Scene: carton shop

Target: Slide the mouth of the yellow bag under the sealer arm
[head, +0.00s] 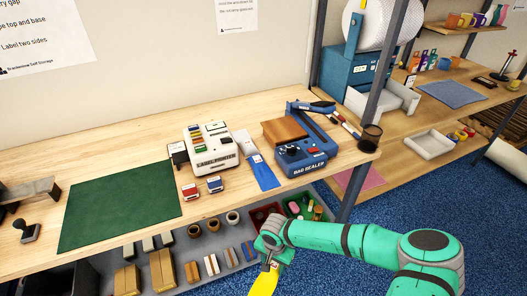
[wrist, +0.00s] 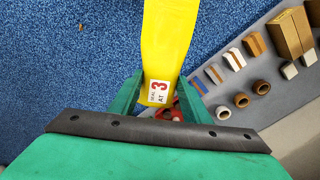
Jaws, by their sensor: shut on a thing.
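The yellow bag (head: 264,281) hangs from my gripper (head: 268,262) in the head view, below the front edge of the bench; its lower part runs out of the frame. In the wrist view the yellow bag (wrist: 168,45) lies between the two green fingers of my gripper (wrist: 161,97), which is shut on it. A label reading "SEAL AT 3" is on the bag near the fingers. The blue bag sealer (head: 305,150) stands on the bench, up and to the right of my gripper and apart from it. Its arm (head: 310,106) is at the top.
A label printer (head: 210,147), a blue-and-white packet (head: 261,170) and red and blue stamp pads stand left of the sealer. A green mat (head: 120,206) lies further left. A dark cup (head: 371,137) and a metal post stand to the right. A lower shelf holds tape rolls and blocks.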

